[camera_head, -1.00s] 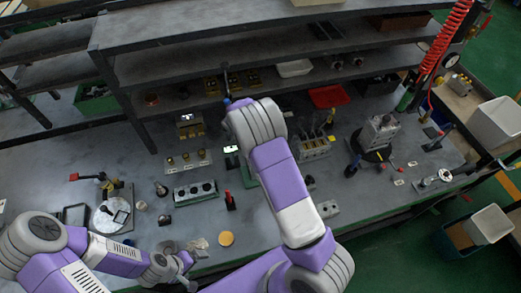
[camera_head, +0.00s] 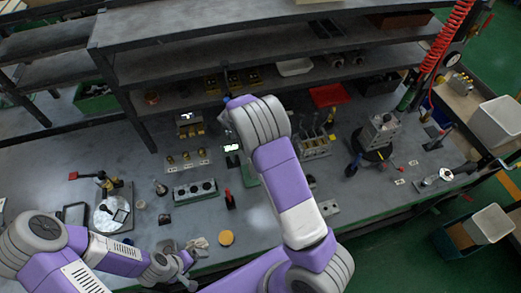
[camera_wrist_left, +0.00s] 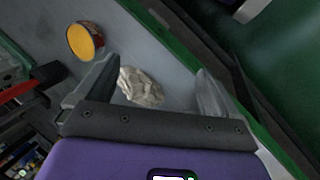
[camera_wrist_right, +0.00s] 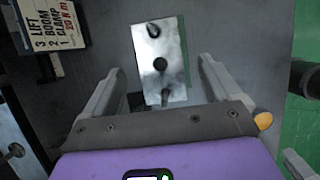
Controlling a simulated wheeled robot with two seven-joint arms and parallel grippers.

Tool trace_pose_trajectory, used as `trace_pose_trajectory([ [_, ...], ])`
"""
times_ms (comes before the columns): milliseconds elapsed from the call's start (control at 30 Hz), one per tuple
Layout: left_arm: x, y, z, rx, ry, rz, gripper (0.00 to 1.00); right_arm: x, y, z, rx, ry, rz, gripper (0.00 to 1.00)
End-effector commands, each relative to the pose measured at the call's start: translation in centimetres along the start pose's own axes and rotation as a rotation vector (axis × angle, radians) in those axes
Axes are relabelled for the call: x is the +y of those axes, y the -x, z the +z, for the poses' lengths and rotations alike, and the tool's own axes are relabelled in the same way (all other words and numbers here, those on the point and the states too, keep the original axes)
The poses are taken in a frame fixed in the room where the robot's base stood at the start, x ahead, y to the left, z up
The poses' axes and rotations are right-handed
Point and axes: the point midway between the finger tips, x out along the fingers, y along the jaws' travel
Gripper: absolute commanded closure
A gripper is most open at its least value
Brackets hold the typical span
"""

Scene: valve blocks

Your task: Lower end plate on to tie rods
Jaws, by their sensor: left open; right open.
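In the right wrist view a bright silver plate (camera_wrist_right: 150,48) with a dark central hole and openings near its ends lies between the fingers of my right gripper (camera_wrist_right: 160,66). That gripper is open, with a gap on both sides of the plate. I cannot tell what is under the plate. A grey block with several upright rods (camera_head: 314,146) stands right of that arm; I cannot tell whether these are the tie rods. My left gripper (camera_wrist_left: 157,70) is open and empty above a crumpled cloth (camera_wrist_left: 140,87).
A sign with lettering (camera_wrist_right: 58,22) is left of the plate. A yellow-topped tin (camera_wrist_left: 84,40) sits near the cloth. A row block with round holes (camera_head: 195,190) and a red-handled tool (camera_head: 229,199) stand on the bench. Shelves (camera_head: 270,60) overhang the back.

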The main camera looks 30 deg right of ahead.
Motion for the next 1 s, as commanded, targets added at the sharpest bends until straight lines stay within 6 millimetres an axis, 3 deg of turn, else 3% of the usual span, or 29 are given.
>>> trace_pose_trajectory([
  [100,0.0,-0.1,0.0,0.000,0.000,0.000,0.04,0.1,2.3,-0.1,0.003,-0.001,0.004,0.09],
  [300,0.0,-0.1,0.0,0.000,0.000,0.000,0.04,0.1,4.6,0.0,0.001,-0.001,0.003,0.09],
  [1000,0.0,-0.1,0.0,0.000,0.000,0.000,0.04,0.0,5.0,0.0,0.000,0.000,0.000,0.09],
])
